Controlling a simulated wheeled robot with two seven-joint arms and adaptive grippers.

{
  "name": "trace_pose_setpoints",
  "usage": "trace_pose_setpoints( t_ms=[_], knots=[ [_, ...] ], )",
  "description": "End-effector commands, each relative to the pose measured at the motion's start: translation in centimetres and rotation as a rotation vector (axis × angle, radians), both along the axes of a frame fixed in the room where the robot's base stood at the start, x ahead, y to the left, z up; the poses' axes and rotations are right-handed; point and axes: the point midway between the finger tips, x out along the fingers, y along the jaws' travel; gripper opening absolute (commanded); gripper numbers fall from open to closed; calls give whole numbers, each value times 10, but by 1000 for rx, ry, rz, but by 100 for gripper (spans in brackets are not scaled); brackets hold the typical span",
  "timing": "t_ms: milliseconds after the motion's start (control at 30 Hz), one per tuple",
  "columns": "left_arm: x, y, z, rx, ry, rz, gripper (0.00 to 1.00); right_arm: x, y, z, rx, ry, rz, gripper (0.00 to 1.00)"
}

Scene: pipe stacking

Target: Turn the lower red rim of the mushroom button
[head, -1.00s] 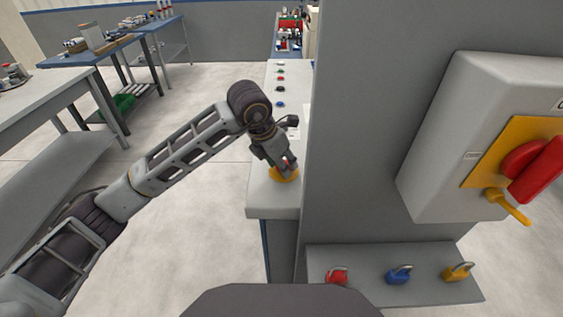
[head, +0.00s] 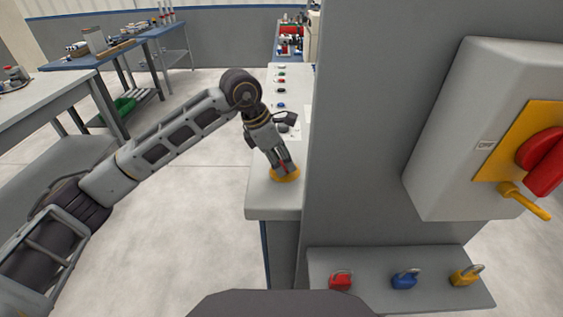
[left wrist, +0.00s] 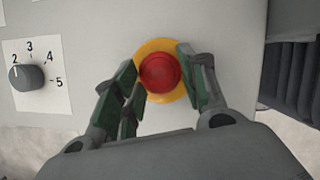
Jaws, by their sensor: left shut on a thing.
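The red mushroom button (left wrist: 160,72) sits on a round yellow plate (left wrist: 153,47) on the light grey console top (head: 262,197). In the left wrist view, my left gripper (left wrist: 160,80) has one finger at each side of the button, shut on its red rim. In the head view, the left gripper (head: 283,166) points down at the yellow plate (head: 290,178), and its fingers hide most of the button. The lower part of the rim cannot be made out separately. My right gripper is not in view.
A numbered rotary knob (left wrist: 27,76) is left of the button in the wrist view. A grey wall panel (head: 350,150) stands close to the right, with a switch box (head: 440,150) and several padlocks on a ledge (head: 375,293). Coloured buttons (head: 281,81) line the console's far part.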

Motion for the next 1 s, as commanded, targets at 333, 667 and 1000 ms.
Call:
trace_pose_setpoints(
  t_ms=[333, 667, 1000],
  knots=[
    [0, 1, -3, 5, 5, -64, 18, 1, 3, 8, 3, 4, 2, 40],
    [0, 1, -3, 6, 6, -66, 18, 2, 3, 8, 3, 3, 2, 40],
    [0, 1, -2, 4, 4, -65, 64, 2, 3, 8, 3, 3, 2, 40]
  ],
)
